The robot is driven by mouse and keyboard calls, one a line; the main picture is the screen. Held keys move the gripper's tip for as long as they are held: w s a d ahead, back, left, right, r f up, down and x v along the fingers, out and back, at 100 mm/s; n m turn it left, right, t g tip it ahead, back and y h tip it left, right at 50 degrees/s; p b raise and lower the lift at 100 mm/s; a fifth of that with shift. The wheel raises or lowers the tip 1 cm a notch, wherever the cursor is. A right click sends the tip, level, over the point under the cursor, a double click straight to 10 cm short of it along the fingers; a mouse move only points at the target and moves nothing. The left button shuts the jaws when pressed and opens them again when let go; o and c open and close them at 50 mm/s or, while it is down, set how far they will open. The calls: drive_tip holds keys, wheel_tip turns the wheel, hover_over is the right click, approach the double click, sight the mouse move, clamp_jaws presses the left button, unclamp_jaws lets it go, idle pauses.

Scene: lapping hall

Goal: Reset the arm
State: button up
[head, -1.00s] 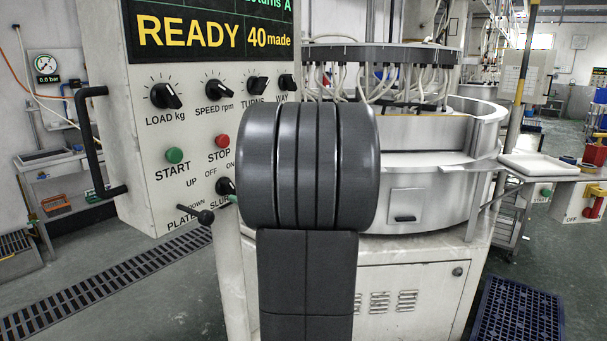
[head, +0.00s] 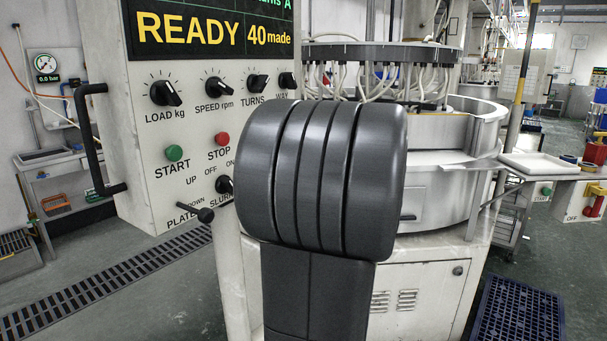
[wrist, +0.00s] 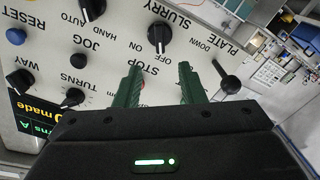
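My gripper (wrist: 160,80) shows in the wrist view with its two green fingers apart and nothing held between them. It is in front of the control panel (wrist: 110,50), which appears upside down there. The STOP lettering shows between and behind the fingers. The slurry knob (wrist: 159,38) is beyond them, and a black plate lever (wrist: 229,80) is just to their right. In the head view my dark grey arm stands upright in front of the machine, and my gripper is hidden behind it. Whether the fingers touch the panel cannot be told.
The panel's display (head: 205,28) reads READY and 40 made. The green start button (head: 174,153) and red stop button (head: 222,139) are on its face. A round lapping machine (head: 450,190) stands behind my arm.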

drive_tip(key=w+a+m+p, duration=0.6)
drive_tip(key=a+m+p, duration=0.2)
drive_tip(key=a+p, duration=0.2)
drive_tip(key=shift+w+m, duration=0.2)
drive_tip(key=shift+m, duration=0.2)
idle(0.5)
idle(0.4)
